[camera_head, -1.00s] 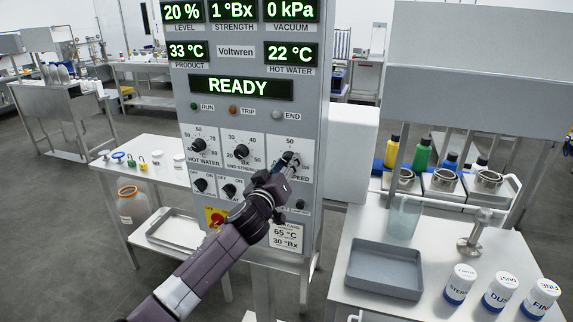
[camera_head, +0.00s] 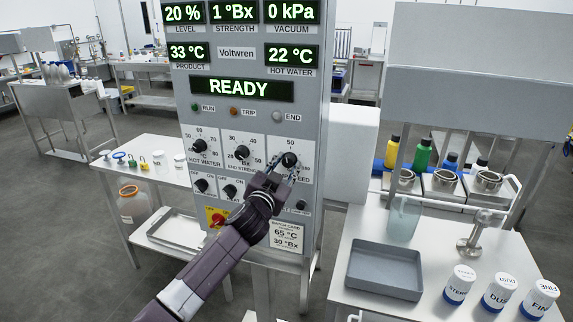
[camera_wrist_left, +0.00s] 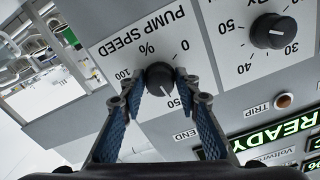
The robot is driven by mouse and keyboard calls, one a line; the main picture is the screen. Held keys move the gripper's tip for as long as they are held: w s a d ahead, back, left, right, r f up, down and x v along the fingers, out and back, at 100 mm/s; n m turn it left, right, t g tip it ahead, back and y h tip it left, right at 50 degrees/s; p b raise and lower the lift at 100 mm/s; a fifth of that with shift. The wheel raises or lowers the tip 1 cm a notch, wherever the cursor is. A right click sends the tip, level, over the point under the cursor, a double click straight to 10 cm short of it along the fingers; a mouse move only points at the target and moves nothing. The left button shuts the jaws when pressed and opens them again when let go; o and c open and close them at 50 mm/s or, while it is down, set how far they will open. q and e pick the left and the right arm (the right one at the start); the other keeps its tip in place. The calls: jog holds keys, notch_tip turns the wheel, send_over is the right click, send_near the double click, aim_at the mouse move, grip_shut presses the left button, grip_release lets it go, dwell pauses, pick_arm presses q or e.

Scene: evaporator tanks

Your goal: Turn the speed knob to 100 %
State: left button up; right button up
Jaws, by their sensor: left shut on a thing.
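The black pump speed knob (camera_head: 289,160) is on the right of the control panel's lower half. It also shows in the left wrist view (camera_wrist_left: 160,78), where the panel appears upside down with the 0, 50 and 100 marks around it. Its white pointer line is near the 50 mark. My left gripper (camera_head: 283,169) comes up from below. In the wrist view its fingertips (camera_wrist_left: 158,92) are on either side of the knob, shut on it, and partly cover its sides. My right gripper is not in view.
The hot water knob (camera_head: 198,145) and end strength knob (camera_head: 241,152) sit left of it. Small switches and a red-yellow switch (camera_head: 216,218) are below. The display (camera_head: 241,88) reads READY. A table with a grey tray (camera_head: 385,269) and jars stands right.

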pick_arm(q)
jog(key=m, duration=0.3)
jog(key=shift+m, duration=0.4)
jog(key=m+p, duration=0.1)
jog(key=m, duration=0.1)
jog(key=shift+m, duration=0.4)
jog(key=m+p, duration=0.1)
jog(key=m, duration=0.5)
jog(key=shift+a, duration=0.1)
jog(key=m+p, duration=0.2)
jog(key=m, duration=0.4)
jog(key=shift+r+m, duration=0.1)
jog(key=shift+m, duration=0.2)
jog(key=m+p, duration=0.1)
jog(key=m, duration=0.2)
jog(key=shift+m+p, duration=0.6)
jog(key=shift+m, duration=1.2)
jog(key=o, duration=1.1)
